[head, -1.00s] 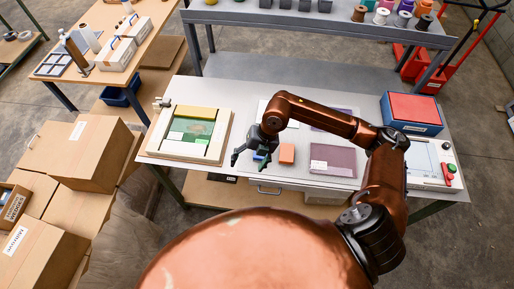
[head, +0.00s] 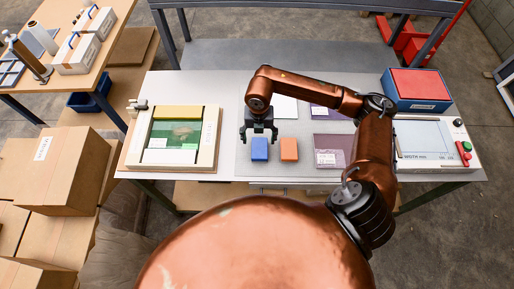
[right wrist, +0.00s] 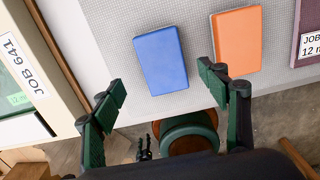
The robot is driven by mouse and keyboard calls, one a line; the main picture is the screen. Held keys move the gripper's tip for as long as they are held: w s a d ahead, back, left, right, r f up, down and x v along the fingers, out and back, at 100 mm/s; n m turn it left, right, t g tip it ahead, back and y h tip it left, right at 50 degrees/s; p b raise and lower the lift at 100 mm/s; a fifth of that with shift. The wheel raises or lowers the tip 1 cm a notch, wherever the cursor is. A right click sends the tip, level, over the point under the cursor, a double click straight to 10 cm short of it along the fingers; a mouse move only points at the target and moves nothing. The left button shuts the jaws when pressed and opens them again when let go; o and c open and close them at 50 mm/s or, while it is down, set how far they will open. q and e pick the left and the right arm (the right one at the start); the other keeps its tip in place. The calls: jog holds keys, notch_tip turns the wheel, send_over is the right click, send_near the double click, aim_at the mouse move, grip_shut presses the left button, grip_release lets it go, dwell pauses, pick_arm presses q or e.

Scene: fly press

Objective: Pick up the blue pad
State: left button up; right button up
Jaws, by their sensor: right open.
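The blue pad (head: 259,149) lies flat on the grey mat near the front of the table, left of the orange pad (head: 289,149). My right gripper (head: 259,134) is open and empty, pointing down just behind the blue pad in the head view. In the right wrist view, the blue pad (right wrist: 160,60) lies beyond and between the two green-padded fingers of my right gripper (right wrist: 160,80), with no visible contact. My left gripper is not in the head view. A small dark claw shape below the table edge in the right wrist view may be it.
A framed screen (head: 176,138) stands left of the mat. A purple sheet (head: 334,149) lies right of the orange pad. A blue box with a red top (head: 416,88) and a white device (head: 426,140) with buttons stand at the right. Bare tabletop separates frame and mat.

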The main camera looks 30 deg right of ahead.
aim_at(260, 148)
notch_tip(260, 148, down, 2)
jog(key=shift+s+a+f, duration=0.1)
jog(key=f, duration=0.5)
jog(key=shift+s+d+p, duration=0.15)
jog(key=shift+d+p, duration=0.05)
jog(key=shift+p, duration=0.1)
jog(key=shift+r, duration=0.1)
jog(key=shift+c, duration=0.6)
jog(key=c, duration=1.2)
jog(key=shift+r, duration=0.1)
